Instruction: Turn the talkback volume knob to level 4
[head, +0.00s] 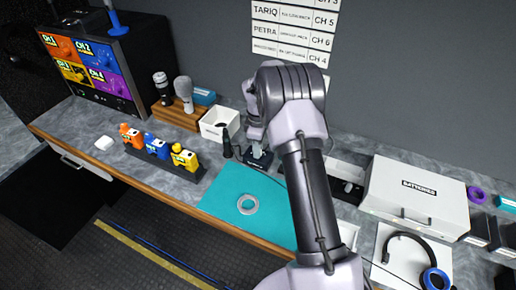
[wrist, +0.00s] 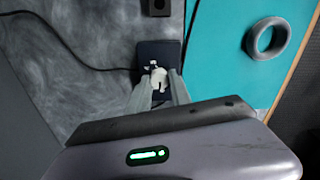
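The talkback unit is a small dark box (wrist: 150,53) on the grey worktop, with a white knob (wrist: 158,78) on its face. In the wrist view my gripper (wrist: 161,80) is over the box, with one finger on each side of the knob. The fingertips are very close to the knob; whether they touch it I cannot tell. In the head view my gripper (head: 256,152) points down at the dark box (head: 259,161), partly hidden by my arm. The level marks cannot be read.
A teal mat (head: 225,190) with a grey ring (head: 248,204) lies beside the box. A white bin (head: 220,123), microphones (head: 184,92) and coloured packs (head: 157,146) stand left. A white case (head: 415,195) and headphones (head: 436,277) are right. A cable runs near the box.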

